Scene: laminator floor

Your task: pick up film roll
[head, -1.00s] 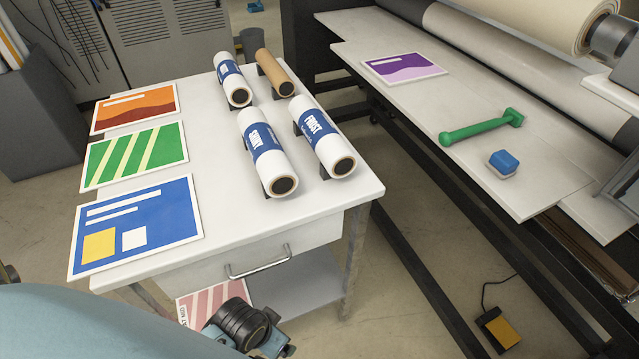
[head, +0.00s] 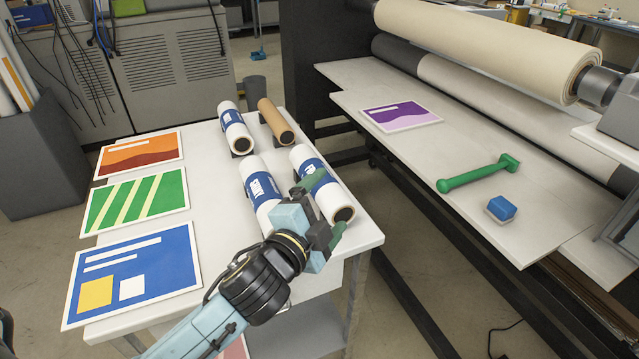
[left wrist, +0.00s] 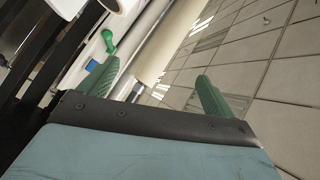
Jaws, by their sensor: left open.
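Three white film rolls with blue labels lie on the white cart top (head: 213,215): a back one (head: 235,127), a front left one (head: 258,180) and a front right one (head: 335,203). A brown roll (head: 275,121) lies beside the back one. My left gripper (head: 326,208) is open, in front of the two front rolls in the head view, and hides parts of both. In the left wrist view its green fingers (left wrist: 158,88) are spread with no roll between them. I cannot tell whether it touches a roll. My right gripper is out of view.
Orange (head: 139,155), green (head: 137,200) and blue (head: 133,275) printed sheets cover the cart's left side. At right, the laminator table (head: 420,160) holds a purple sheet (head: 401,117), a green-handled tool (head: 478,174) and a blue block (head: 502,208). A floor gap separates cart and table.

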